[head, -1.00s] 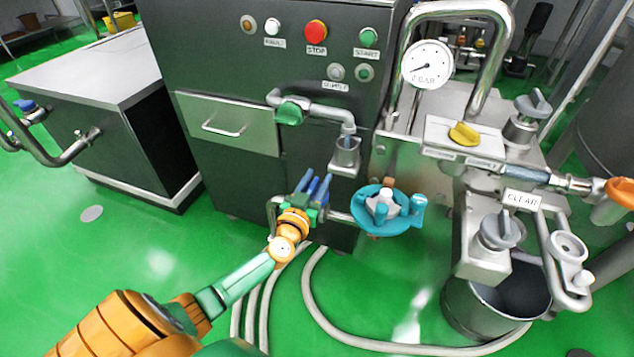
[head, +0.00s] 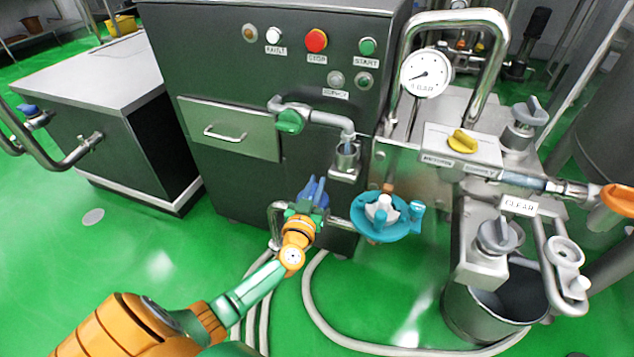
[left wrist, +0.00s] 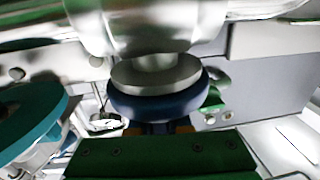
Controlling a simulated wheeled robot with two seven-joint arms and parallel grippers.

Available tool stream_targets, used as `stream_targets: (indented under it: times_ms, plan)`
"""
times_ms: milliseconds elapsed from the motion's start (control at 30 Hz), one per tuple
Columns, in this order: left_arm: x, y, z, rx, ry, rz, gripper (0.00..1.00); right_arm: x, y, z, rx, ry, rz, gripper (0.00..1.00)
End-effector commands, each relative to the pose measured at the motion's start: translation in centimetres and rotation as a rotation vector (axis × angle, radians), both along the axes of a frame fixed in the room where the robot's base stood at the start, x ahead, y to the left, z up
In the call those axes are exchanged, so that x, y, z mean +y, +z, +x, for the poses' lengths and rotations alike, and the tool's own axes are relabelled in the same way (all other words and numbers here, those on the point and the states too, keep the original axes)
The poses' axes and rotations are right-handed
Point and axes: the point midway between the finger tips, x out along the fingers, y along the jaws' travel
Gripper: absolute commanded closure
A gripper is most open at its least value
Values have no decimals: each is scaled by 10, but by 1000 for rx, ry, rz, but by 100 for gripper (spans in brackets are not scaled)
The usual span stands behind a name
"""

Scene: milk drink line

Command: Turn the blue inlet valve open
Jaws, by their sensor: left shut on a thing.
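The blue inlet valve (head: 315,190) sits on the pipe low at the front of the dark machine, left of the teal handwheel (head: 379,216). My left gripper (head: 311,202) is at this valve and shut on its blue handle. My fingers and the handle overlap, so the exact grip and the handle's angle are hard to read. In the left wrist view, a dark blue round part (left wrist: 158,104) lies under a grey disc, just beyond the green gripper body. My right gripper is not in view.
The teal handwheel is close to the right of my left gripper; it also shows in the left wrist view (left wrist: 30,115). A green-handled valve (head: 290,121) is above. Hoses (head: 318,300) lie on the floor below. A steel bucket (head: 497,315) stands at the right.

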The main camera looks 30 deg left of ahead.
Motion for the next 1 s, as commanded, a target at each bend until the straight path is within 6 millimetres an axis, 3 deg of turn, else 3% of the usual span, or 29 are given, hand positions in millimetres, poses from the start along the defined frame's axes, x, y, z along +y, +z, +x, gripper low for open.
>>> stream_targets:
  times_ms: [100, 300, 700, 1000]
  plan:
    - [0, 3, -1, 4, 82, -7, 100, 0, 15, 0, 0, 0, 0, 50]
    - [4, 0, -3, 4, 254, -8, 100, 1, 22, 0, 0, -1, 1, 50]
    - [11, -4, -9, 2, 546, -5, 100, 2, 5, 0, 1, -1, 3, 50]
    - [14, -3, -12, 3, 661, -3, 100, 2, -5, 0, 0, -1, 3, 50]
